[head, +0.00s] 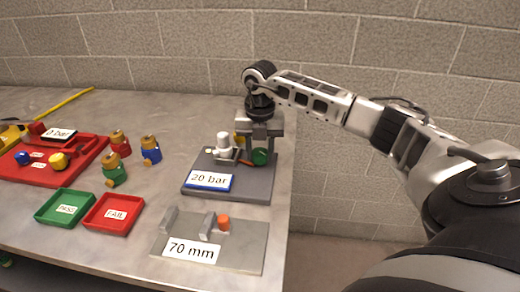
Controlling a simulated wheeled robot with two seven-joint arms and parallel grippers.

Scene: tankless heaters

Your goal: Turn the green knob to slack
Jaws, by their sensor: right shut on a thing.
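The green knob (259,157) shows on the right side of the grey stand (257,187) that carries a "20 bar" label (209,179). My right gripper (257,145) reaches down over this stand from above, with its fingers at the knob. It is shut on the green knob, and the fingers partly hide it. A white fitting (224,143) stands left of the knob, and a thin orange-red part (246,161) shows beside the knob. My left gripper is not in view.
A "70 mm" plate (225,261) with an orange block (223,225) lies in front. Green (46,208) and red (104,223) trays, several coloured valves and a red "0 bar" tray (43,174) are to the left. The table ends on the right.

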